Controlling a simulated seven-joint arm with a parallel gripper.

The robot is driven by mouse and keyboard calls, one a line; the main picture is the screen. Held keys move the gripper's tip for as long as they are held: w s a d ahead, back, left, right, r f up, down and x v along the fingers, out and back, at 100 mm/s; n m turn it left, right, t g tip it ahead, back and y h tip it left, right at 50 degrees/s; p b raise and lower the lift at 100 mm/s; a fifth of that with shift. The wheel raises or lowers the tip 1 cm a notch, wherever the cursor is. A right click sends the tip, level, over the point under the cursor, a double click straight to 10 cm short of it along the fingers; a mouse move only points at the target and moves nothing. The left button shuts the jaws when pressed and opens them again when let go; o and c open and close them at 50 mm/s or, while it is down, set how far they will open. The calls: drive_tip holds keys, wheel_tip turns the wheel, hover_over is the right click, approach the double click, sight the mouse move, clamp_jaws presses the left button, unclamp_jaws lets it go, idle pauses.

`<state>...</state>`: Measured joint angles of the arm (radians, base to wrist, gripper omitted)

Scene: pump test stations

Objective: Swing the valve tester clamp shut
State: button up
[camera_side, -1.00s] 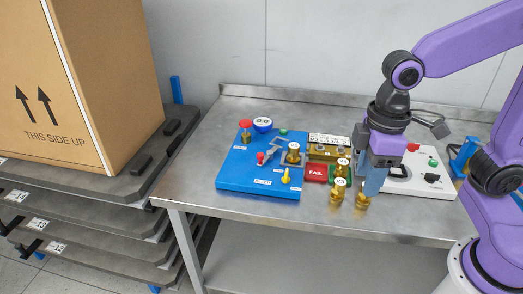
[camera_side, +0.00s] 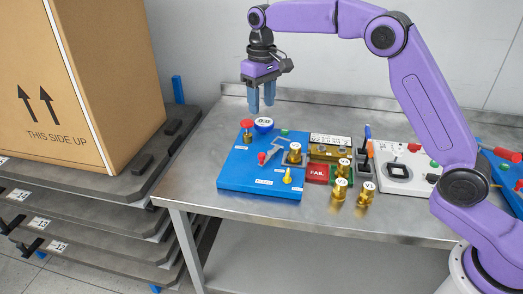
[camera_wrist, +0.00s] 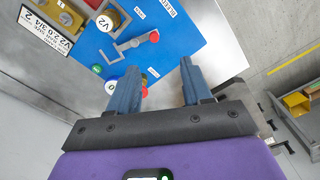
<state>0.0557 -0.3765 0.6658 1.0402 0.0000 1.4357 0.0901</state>
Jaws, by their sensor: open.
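The blue valve tester (camera_side: 235,170) lies on the steel table. Its grey clamp arm (camera_side: 272,148) with a red tip (camera_side: 261,157) stands swung out beside a brass valve (camera_side: 295,152) seated on the tester. The wrist view shows the clamp arm (camera_wrist: 132,43), its red knob (camera_wrist: 154,36) and the brass valve marked V2 (camera_wrist: 107,20). My gripper (camera_side: 261,108) is open and empty, fingers down, above the back of the tester and clear of the clamp. In the wrist view the blue fingers (camera_wrist: 160,88) frame part of the tester's edge.
A red knob (camera_side: 247,127) and a round blue gauge (camera_side: 263,124) rise at the tester's back. A red FAIL tray (camera_side: 316,173), several brass valves (camera_side: 340,190) and a white station (camera_side: 400,178) lie to the right. A large carton (camera_side: 85,80) stands on the left rack.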

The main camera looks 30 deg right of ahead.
sight(262, 154)
drive_tip(key=shift+m, duration=0.3)
drive_tip(key=f, duration=0.6)
drive_tip(key=w+d+f, duration=0.1)
drive_tip(key=f, duration=0.5)
drive_tip(key=w+f, duration=0.1)
drive_tip(key=f, duration=0.5)
drive_tip(key=shift+d, duration=0.15)
drive_tip(key=shift+r, duration=0.1)
clamp_jaws()
